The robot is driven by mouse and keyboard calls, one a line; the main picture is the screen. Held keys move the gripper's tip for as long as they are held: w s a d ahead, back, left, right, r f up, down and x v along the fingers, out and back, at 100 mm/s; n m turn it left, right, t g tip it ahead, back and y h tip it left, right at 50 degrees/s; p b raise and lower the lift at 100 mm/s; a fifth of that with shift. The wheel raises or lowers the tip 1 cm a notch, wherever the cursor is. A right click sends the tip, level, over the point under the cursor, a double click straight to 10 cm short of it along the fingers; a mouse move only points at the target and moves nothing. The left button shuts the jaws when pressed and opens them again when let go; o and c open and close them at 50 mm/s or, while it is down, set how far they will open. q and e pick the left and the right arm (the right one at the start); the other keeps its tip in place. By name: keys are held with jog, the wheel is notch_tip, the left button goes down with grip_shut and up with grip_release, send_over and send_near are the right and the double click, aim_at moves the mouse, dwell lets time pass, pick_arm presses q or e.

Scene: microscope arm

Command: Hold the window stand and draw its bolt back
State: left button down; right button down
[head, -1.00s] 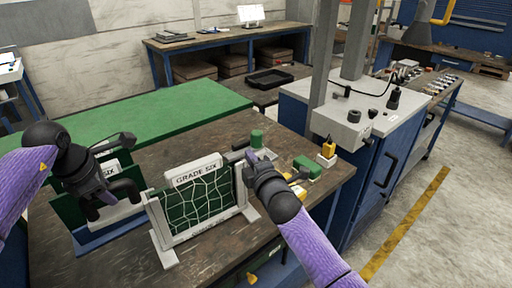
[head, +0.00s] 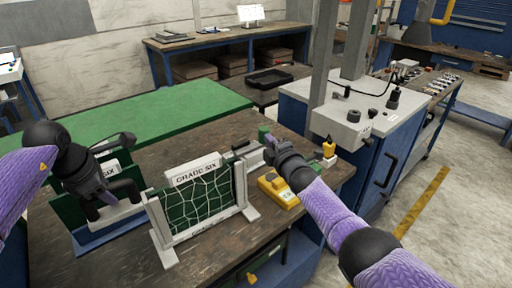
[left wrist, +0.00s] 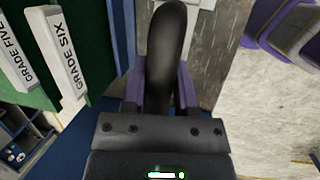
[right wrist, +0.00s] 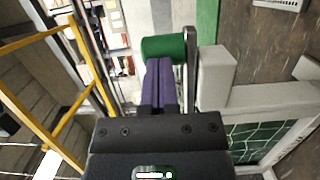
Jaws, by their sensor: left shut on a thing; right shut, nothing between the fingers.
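My left gripper (left wrist: 165,85) is shut on a thick black curved handle (left wrist: 168,40) at the stand's left side. The bolt's green knob (head: 264,132) is at the stand's upper right, partly behind my right gripper (head: 272,152). In the right wrist view the green knob (right wrist: 163,48) lies just beyond the fingertips (right wrist: 164,68), beside a grey metal bar (right wrist: 189,70). My right gripper is shut and empty; I cannot tell whether it touches the knob.
A yellow box (head: 278,190) lies on the bench right of the stand, with a small yellow-topped item (head: 328,148) farther right. A second green panel in a blue base (head: 100,238) stands behind my left gripper. A blue cabinet (head: 345,165) is beyond the bench's right edge.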

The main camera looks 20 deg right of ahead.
jog(key=shift+w+d, duration=0.15)
jog(key=shift+d, duration=0.45)
